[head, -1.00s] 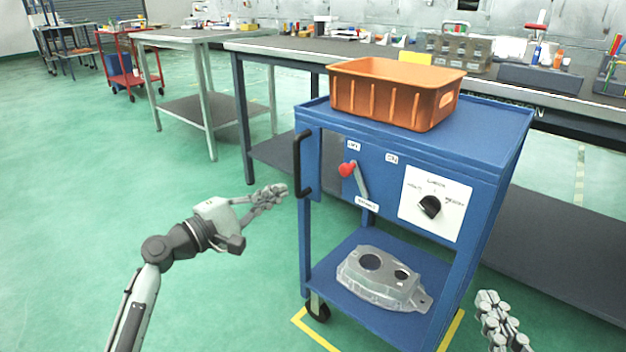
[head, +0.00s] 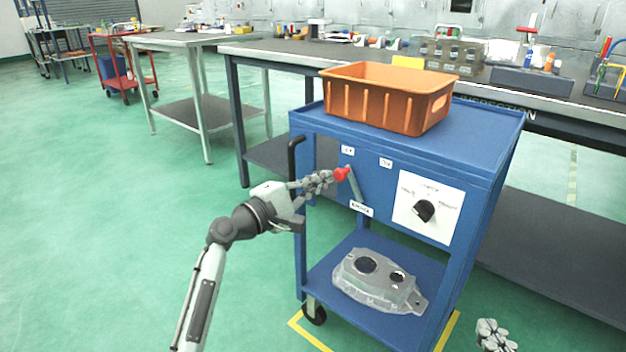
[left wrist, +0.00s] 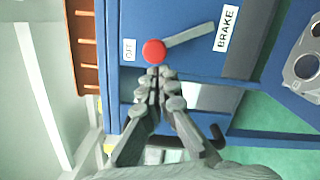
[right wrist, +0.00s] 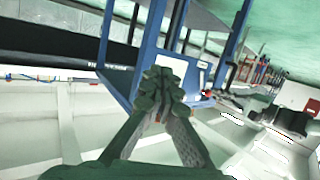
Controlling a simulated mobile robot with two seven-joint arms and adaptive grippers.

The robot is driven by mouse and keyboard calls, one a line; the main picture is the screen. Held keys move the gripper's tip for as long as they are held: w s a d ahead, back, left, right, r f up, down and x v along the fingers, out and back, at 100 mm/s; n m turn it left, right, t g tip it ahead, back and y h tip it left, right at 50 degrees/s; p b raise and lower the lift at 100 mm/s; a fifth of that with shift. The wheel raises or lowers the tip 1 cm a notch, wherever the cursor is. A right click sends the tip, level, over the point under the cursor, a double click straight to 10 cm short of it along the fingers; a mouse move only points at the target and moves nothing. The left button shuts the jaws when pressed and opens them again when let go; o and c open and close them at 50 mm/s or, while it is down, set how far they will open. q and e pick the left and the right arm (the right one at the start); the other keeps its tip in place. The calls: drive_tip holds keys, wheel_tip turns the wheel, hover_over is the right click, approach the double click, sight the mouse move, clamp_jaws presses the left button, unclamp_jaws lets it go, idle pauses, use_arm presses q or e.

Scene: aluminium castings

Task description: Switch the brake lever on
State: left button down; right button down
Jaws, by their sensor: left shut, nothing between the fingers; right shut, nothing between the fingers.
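The brake lever (head: 355,188) is a grey bar with a red knob (head: 341,174) on the front panel of the blue cart. It tilts up and left, knob end near the left label (head: 347,150), which seems to read OFF in the left wrist view (left wrist: 129,50). Another small label (head: 386,162) sits further right. The BRAKE label (head: 361,209) is below the pivot. My left gripper (head: 328,178) is shut and empty, its tips just left of the knob; the left wrist view shows them (left wrist: 157,75) right by it, contact unclear. My right gripper (head: 492,332) is shut and empty, low right of the cart.
A black handle (head: 292,168) stands at the cart's left edge, close to my left gripper. A rotary knob (head: 424,211) on a white plate is right of the lever. An orange bin (head: 385,105) is on top; a metal casting (head: 375,280) lies on the lower shelf.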

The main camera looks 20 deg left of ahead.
sight(339, 170)
idle(0.3)
